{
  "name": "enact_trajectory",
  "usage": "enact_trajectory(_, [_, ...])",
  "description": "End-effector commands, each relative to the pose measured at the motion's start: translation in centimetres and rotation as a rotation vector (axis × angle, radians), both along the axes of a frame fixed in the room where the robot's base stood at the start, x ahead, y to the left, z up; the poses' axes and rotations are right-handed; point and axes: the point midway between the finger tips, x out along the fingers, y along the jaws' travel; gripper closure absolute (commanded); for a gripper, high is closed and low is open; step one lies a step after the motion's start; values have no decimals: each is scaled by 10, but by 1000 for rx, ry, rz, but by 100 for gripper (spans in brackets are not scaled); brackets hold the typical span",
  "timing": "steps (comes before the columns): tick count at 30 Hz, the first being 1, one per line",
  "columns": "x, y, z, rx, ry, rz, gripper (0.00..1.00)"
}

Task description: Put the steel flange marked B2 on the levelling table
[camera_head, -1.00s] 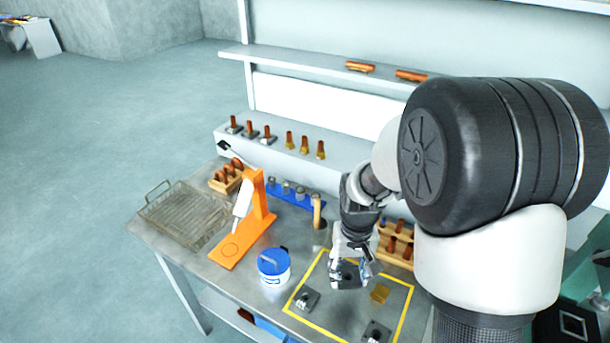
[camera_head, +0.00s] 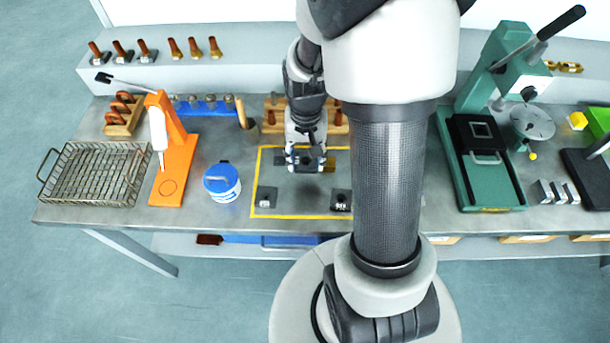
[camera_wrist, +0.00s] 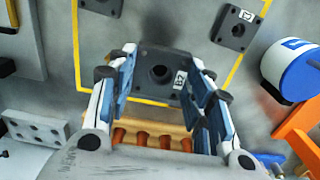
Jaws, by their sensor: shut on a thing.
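My gripper (camera_head: 305,160) is shut on a dark grey square steel flange with a round centre hole. Two other dark flanges, one at the left (camera_head: 265,197) and one at the right (camera_head: 341,201), lie in the front of the outline. A round grey disc on a stand (camera_head: 532,122), apparently the levelling table, is at the right beyond the green press.
A green press (camera_head: 487,165) stands between the outline and the disc. A blue-lidded tub (camera_head: 222,182), an orange stand (camera_head: 175,165) and a wire basket (camera_head: 95,172) are at the left. A wooden rack (camera_wrist: 150,135) of copper-coloured pieces is behind the gripper. Metal blocks (camera_head: 558,192) lie front right.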

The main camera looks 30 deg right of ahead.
Motion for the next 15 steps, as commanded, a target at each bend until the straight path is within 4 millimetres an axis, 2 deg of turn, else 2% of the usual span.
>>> enact_trajectory(1, [0,0,-14,1,2,0,88])
enact_trajectory(3, [0,0,-24,1,1,1,88])
enact_trajectory(11, [0,0,-41,0,0,1,88])
enact_trajectory(15, [0,0,-64,0,2,1,88])
